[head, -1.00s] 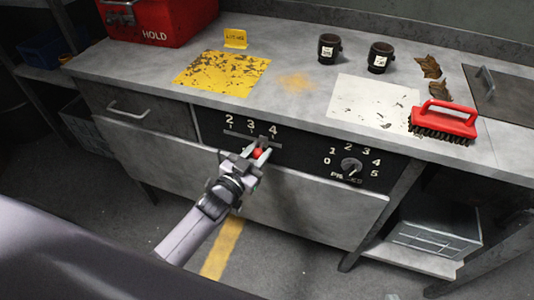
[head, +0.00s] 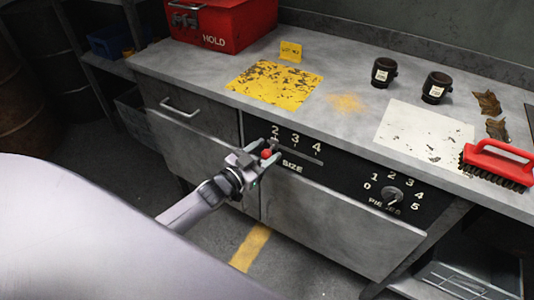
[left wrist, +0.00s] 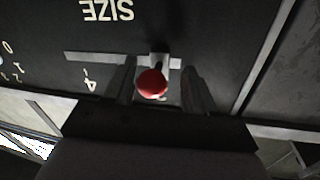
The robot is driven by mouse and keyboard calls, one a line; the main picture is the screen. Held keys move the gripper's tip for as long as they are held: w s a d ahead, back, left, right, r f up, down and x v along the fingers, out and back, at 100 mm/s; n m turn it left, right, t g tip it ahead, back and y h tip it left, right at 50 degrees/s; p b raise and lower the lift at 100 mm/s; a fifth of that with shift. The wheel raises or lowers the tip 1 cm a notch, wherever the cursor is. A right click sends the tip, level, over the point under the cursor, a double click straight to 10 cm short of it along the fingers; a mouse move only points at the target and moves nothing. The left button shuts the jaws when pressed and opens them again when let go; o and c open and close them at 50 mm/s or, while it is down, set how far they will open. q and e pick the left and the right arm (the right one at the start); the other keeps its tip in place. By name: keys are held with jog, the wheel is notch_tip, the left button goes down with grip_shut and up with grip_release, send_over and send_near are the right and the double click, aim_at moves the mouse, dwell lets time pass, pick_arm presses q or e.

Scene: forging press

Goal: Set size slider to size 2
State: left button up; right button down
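The size slider has a red knob (head: 267,154) standing out from a slot in the black panel, close to the numeral 2 (head: 275,130) at the slot's left end. My left gripper (head: 264,155) has its fingers on either side of the knob. In the left wrist view the red knob (left wrist: 152,83) sits between the fingers, close to the finger on the 4 side, with a gap to the other finger. I cannot tell if that closer finger touches it. The SIZE label (head: 292,168) is below the slot. My right gripper is not in view.
A pieces dial (head: 391,194) is to the right on the same panel. Above, the bench top (head: 345,125) holds a red HOLD box (head: 225,25), a yellow sheet (head: 275,82), two dark cups and a red brush (head: 498,160). A drawer handle (head: 180,107) juts out at left.

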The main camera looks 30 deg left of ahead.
pick_arm(q)
jog(key=shift+s+d, duration=0.1)
jog(key=shift+s, duration=0.3)
jog(key=v, duration=0.6)
jog(key=shift+p, duration=0.35)
jog(key=shift+s, duration=0.15)
